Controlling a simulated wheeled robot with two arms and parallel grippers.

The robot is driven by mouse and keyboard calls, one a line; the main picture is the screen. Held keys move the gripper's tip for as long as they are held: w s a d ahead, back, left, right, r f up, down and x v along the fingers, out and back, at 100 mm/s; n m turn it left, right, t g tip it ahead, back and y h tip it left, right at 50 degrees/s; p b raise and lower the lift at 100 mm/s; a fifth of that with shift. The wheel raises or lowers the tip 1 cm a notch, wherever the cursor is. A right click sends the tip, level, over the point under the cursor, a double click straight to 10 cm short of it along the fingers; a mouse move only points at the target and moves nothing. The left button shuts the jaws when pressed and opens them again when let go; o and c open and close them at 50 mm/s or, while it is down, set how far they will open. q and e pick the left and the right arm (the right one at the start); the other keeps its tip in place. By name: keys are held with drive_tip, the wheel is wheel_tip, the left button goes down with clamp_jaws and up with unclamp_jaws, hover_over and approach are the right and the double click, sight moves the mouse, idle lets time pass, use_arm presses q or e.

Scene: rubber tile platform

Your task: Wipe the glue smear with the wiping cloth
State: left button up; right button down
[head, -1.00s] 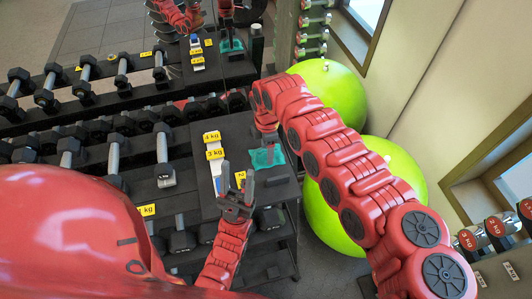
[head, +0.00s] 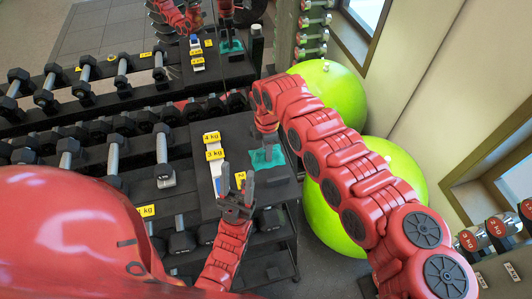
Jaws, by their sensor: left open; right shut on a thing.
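The teal wiping cloth (head: 262,160) lies against the dark top of the rack (head: 278,190), under my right gripper (head: 268,145). The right gripper points down and is shut on the cloth. My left gripper (head: 238,184) is open and empty, pointing up in front of the rack top, nearer to me than the cloth. I cannot see the glue smear; the cloth, grippers or arm may hide it.
Yellow weight labels (head: 213,146) stand on the rack top left of the cloth. Dumbbells (head: 165,165) fill the racks at left. Two green exercise balls (head: 335,90) sit right of the rack, behind my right arm. A mirror at the back repeats the scene.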

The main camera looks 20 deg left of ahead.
drive_tip(key=shift+w+r+p, duration=0.1)
drive_tip(key=shift+r+p, duration=0.45)
drive_tip(key=shift+r, duration=0.7)
wheel_tip(320, 180, up, 2)
drive_tip(key=shift+r+p, duration=0.1)
drive_tip(key=shift+p, duration=0.2)
drive_tip(key=shift+r, duration=1.2)
